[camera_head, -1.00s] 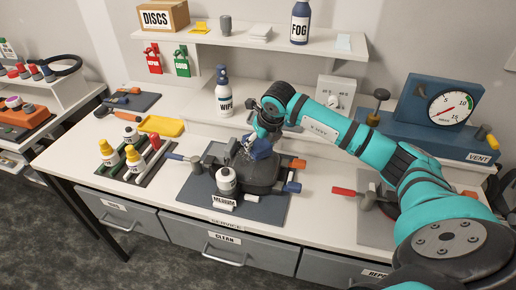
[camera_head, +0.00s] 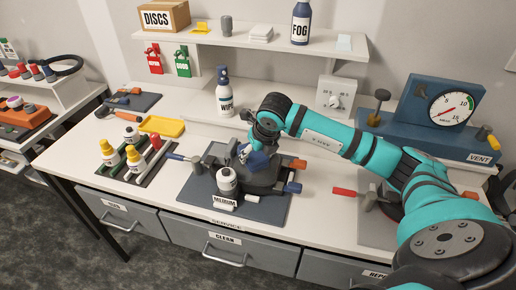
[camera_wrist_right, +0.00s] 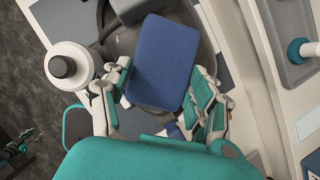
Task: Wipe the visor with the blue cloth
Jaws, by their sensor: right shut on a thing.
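My right gripper (camera_head: 256,150) is shut on the blue cloth (camera_head: 257,162), a flat pad. In the right wrist view, the cloth (camera_wrist_right: 162,62) sits between the fingers of the right gripper (camera_wrist_right: 160,98). It covers part of the dark visor (camera_head: 265,181) on the grey mat (camera_head: 264,212); the visor also shows below the cloth in the right wrist view (camera_wrist_right: 185,25). The cloth is over the visor and looks close to it; I cannot tell if they touch. A small teal and dark shape at the wrist view's lower left may be my left gripper (camera_wrist_right: 16,146), too small to read.
A white bottle (camera_head: 227,180) stands at the visor's left, with a MEDIUM label in front. A tray of bottles (camera_head: 125,178) is farther left. A WIPE spray bottle (camera_head: 224,97) stands behind. The vent gauge (camera_head: 446,107) and a red-handled tool (camera_head: 344,191) are at right.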

